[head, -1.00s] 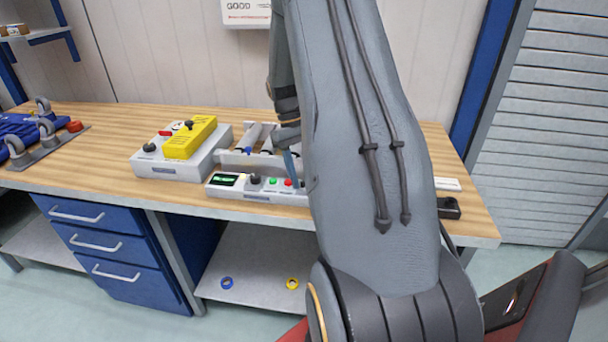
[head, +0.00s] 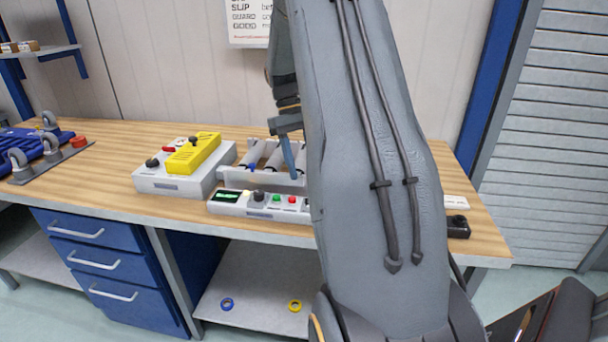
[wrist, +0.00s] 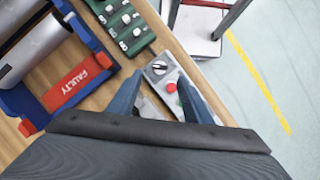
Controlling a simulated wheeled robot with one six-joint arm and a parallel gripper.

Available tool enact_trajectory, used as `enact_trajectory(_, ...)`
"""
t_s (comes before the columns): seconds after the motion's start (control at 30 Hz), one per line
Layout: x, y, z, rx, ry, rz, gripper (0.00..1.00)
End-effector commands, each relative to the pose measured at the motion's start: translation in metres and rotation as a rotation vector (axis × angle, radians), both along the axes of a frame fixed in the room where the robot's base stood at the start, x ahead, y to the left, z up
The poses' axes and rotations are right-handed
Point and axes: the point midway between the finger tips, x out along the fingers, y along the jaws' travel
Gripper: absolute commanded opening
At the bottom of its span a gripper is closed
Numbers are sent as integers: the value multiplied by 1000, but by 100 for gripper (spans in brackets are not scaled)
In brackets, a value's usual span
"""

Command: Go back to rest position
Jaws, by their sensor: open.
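My gripper (head: 287,160) points down over the bench in the head view, beside the white roller tray (head: 262,178) and above the control panel (head: 240,204). In the wrist view my gripper (wrist: 158,85) has its two blue-grey fingers spread, with nothing between them. A pale control box (wrist: 160,72) with a dial and a red button shows beyond the fingertips, apart from them as far as I can tell. My arm covers the right part of the panel in the head view.
A yellow box (head: 194,153) sits on a grey device (head: 170,181) on the wooden bench (head: 120,200). The wrist view shows a blue tray (wrist: 105,58) labelled FAULTY and a green knob box (wrist: 122,22).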

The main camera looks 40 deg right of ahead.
Motion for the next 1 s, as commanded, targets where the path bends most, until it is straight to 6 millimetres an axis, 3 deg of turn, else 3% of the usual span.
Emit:
enact_trajectory(0.57,0,6,0,-3,-8,5,45)
enact_trajectory(0.67,0,33,0,-12,-43,22,45)
enact_trajectory(0.73,-3,62,-1,-23,-85,37,45)
enact_trajectory(0.87,-19,130,-6,-40,-190,68,45)
enact_trajectory(1.0,-50,199,-14,-44,-308,90,45)
